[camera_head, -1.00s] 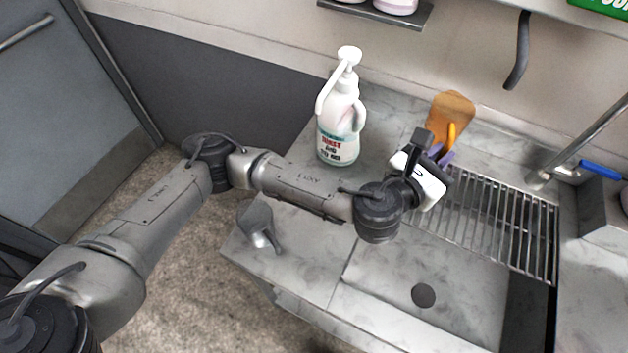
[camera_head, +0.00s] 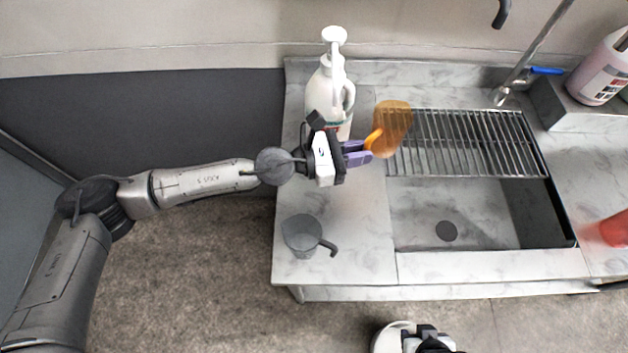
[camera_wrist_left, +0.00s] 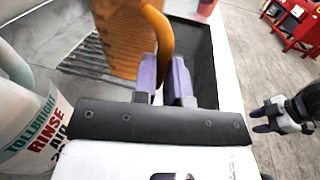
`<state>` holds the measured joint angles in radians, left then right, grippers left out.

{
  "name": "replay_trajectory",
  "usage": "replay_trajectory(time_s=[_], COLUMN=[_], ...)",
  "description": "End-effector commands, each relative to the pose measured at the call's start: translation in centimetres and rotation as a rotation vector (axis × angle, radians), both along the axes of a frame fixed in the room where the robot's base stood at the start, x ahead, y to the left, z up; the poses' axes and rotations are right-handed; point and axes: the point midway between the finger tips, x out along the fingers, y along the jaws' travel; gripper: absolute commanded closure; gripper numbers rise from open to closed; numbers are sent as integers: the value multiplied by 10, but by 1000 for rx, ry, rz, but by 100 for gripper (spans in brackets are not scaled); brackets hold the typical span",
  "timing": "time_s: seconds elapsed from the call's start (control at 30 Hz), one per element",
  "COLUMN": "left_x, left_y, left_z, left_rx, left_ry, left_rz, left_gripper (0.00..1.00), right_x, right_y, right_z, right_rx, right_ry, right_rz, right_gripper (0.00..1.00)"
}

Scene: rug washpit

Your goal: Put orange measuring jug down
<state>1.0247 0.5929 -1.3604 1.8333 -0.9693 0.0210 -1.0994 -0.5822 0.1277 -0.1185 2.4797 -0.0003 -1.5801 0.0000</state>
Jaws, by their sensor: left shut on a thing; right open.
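The orange measuring jug (camera_head: 394,124) is see-through amber with an orange handle. My left gripper (camera_head: 368,148) is shut on its handle, with the jug just beyond the purple fingers, over the left end of the wire rack. In the left wrist view the jug (camera_wrist_left: 122,35) fills the upper middle and the handle passes between the fingers (camera_wrist_left: 165,80). Whether the jug touches the surface below cannot be told. My right gripper (camera_wrist_left: 268,118) is open and empty at the right of the left wrist view; in the head view only part of that arm shows at the bottom edge.
A white pump bottle (camera_head: 328,90) stands close behind my left gripper. A grey jug (camera_head: 300,236) stands on the counter's front left, with bare counter (camera_head: 355,215) beside it. The wire rack (camera_head: 470,140) spans the sink's back, below the tap (camera_head: 500,95). A red item (camera_head: 615,228) is at right.

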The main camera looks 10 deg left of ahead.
Motion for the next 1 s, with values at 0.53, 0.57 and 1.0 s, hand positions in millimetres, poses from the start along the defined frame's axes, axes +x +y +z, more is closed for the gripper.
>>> replay_trajectory(time_s=[0.53, 0.57, 1.0], left_x=[-38, -39, -44], left_y=[91, 93, 104], left_z=[-64, -65, -85], left_rx=[0, -1, -1], left_ry=[2, 2, 3], left_rz=[0, 0, -1], left_gripper=[100, 100, 100], right_x=[1, 1, 1], right_y=[3, 3, 4], right_z=[-49, -50, -62], right_rx=[10, 11, 12], right_ry=[-3, -3, -3], right_rz=[-4, -5, -6], right_gripper=[57, 57, 57])
